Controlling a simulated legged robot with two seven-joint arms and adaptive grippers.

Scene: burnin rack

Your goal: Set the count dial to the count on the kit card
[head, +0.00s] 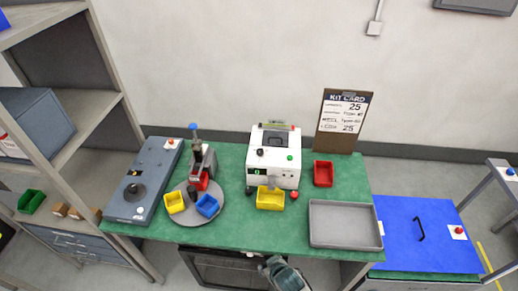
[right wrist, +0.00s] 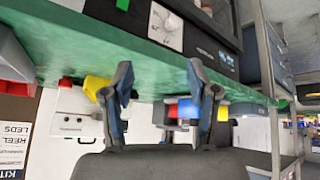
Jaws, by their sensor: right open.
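The white machine (head: 274,158) has a black knob (head: 261,152) on top and a green digit on a small front display (head: 257,171); whether this knob is the count dial I cannot tell.
A yellow bin (head: 270,199) is at the machine's front. A red bin (head: 323,174) and a grey tray (head: 342,225) lie to its right. A round turntable (head: 190,212) with bins is left. A black appliance (head: 220,268) sits under the bench's front edge.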

